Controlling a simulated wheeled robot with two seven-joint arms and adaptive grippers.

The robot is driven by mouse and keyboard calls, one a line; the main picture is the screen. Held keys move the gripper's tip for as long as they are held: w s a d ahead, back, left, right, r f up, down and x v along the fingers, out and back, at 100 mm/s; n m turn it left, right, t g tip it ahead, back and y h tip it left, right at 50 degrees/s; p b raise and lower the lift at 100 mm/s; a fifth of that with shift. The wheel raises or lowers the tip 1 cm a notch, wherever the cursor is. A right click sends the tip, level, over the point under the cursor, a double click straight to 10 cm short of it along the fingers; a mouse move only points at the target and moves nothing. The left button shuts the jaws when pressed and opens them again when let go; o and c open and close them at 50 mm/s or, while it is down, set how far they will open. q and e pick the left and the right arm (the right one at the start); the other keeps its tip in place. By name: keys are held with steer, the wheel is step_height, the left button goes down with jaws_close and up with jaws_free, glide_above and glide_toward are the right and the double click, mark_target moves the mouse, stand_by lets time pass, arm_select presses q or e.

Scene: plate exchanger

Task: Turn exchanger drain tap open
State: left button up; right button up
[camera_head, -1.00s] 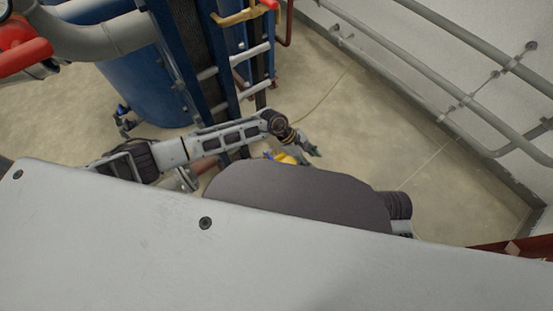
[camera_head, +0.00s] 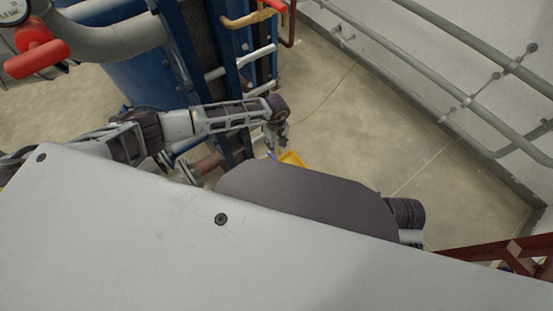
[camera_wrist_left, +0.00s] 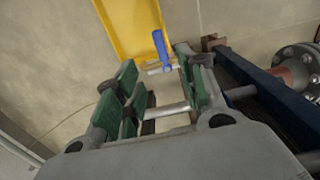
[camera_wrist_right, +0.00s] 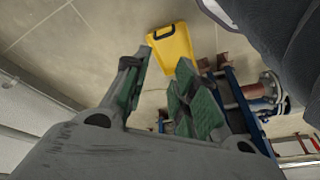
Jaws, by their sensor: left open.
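The drain tap shows in the left wrist view as a blue lever (camera_wrist_left: 163,50) on a small silver body, beside a yellow tray (camera_wrist_left: 128,22). The lever stands across the short silver stub in that picture. In the head view only a bit of blue lever (camera_head: 272,155) shows, next to the tray (camera_head: 292,159). My left gripper (camera_head: 280,143) points down near it; in its wrist view the green-padded fingers (camera_wrist_left: 157,88) are open, empty, with the tap just beyond their tips. My right gripper (camera_wrist_right: 160,80) is open and empty; it is hidden in the head view.
The blue exchanger frame (camera_head: 181,50) and its silver bars stand close beside my left arm. A flanged pipe (camera_wrist_left: 300,70) is at the right of the left wrist view. Red valve handle (camera_head: 37,58) is at upper left. Wall pipes (camera_head: 440,85) run at right; floor between is clear.

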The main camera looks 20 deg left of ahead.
mark_target(276, 160)
arm_select(q)
step_height(276, 160, down, 12)
steer(key=b, duration=0.4)
steer(key=shift+r, duration=0.15)
steer(key=shift+f+b, duration=0.45)
steer(key=shift+f, duration=0.55)
arm_select(e)
steer(key=w+a+f+t+y, duration=0.1)
steer(key=a+f, duration=0.2)
steer(key=f, duration=0.6)
steer(key=shift+w+t+y, duration=0.2)
steer(key=shift+t+y, duration=0.1)
steer(key=shift+t, duration=0.1)
arm_select(q)
jaws_close()
